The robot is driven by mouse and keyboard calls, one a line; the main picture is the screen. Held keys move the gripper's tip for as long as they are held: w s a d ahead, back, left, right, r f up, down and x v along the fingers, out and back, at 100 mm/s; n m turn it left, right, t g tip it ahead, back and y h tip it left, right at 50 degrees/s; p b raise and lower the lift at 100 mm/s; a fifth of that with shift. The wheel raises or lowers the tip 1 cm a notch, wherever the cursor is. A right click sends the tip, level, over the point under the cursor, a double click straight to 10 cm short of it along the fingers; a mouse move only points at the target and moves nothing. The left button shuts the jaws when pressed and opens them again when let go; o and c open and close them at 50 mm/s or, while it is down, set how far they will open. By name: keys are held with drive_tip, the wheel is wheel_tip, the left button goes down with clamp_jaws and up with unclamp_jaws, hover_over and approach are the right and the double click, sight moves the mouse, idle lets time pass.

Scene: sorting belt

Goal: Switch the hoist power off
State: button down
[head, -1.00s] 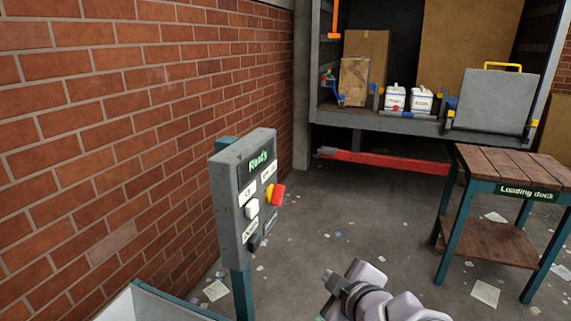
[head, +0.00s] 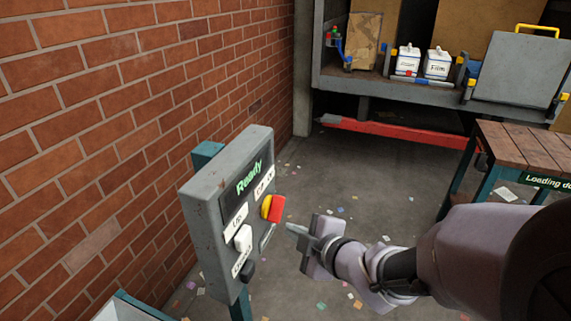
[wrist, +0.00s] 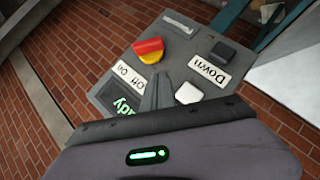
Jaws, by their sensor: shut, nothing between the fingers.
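The grey control box (head: 207,217) stands on a teal post beside the brick wall, its display (head: 249,177) reading "Ready" in green. A red and yellow switch knob (head: 272,207) sticks out of its face under an "Off On" label (head: 264,184). The knob also shows in the wrist view (wrist: 149,49), near the "Off On" label (wrist: 129,76); which word it points to I cannot tell. A white button (head: 243,238) and a black button (head: 248,271) sit beside it. My gripper (head: 291,230) is shut and empty, right of the knob and apart from it.
A brick wall (head: 90,130) runs close behind the box on the left. A wooden-topped table (head: 515,150) labelled "Loading dock" stands at the right. At the back, a raised bay holds boxes, with a red bar (head: 400,133) below. The floor between is open, with scattered paper.

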sight(275, 217)
drive_tip(key=x, duration=0.3)
drive_tip(key=d+b+x, duration=0.1)
drive_tip(key=x, duration=0.3)
drive_tip(key=d+f+b+x, duration=0.1)
drive_tip(key=x, duration=0.3)
drive_tip(key=shift+w, duration=0.35)
drive_tip(key=shift+w+d+f, duration=0.15)
drive_tip(key=shift+w+f, duration=0.1)
drive_tip(key=shift+w, duration=0.05)
